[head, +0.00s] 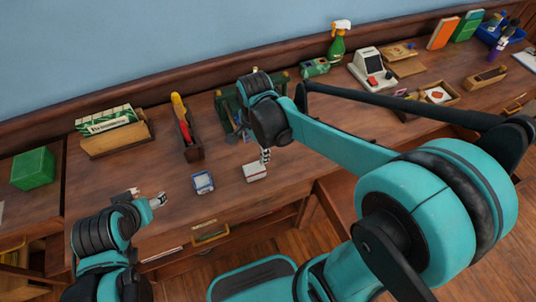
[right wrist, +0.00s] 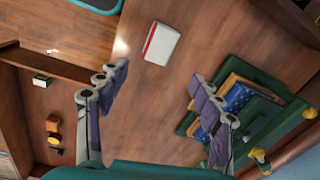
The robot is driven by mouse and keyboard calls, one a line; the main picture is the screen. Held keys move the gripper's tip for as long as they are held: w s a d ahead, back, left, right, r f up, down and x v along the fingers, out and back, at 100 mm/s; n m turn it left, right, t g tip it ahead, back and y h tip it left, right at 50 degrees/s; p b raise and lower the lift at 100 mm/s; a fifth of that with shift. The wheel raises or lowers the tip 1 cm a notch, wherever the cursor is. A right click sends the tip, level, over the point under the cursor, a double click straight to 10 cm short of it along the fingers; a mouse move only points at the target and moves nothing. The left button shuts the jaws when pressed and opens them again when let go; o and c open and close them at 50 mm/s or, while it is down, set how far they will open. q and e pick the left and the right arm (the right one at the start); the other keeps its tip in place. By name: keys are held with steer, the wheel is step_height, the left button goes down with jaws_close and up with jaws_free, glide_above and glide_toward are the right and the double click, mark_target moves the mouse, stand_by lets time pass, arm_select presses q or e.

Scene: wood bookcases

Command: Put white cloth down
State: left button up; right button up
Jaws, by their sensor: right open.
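A small white folded item with a red edge, which looks like the white cloth (head: 255,172), lies flat on the wooden desk near its front edge. In the right wrist view the cloth (right wrist: 161,43) lies on the wood beyond the fingertips, apart from them. My right gripper (head: 265,156) is just above and behind the cloth in the head view, partly hidden by its own wrist. In the right wrist view its fingers (right wrist: 157,92) are spread wide with nothing between them. My left gripper (head: 148,197) is over the front left of the desk; its finger gap is unclear.
A blue-and-white box (head: 202,183) lies left of the cloth. A green rack (head: 229,112) stands behind, partly hidden by my right arm. Bare desk surrounds the cloth.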

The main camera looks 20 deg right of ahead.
steer(key=s+d+r+n+t, duration=0.2)
steer(key=s+n+t, duration=0.1)
steer(key=n, duration=0.4)
steer(key=s+d+r+n+t, duration=0.2)
steer(key=s+r+n+t, duration=0.1)
steer(key=s+n, duration=0.3)
steer(key=shift+s+n, duration=0.2)
steer(key=shift+n, duration=1)
steer(key=shift+o, duration=0.5)
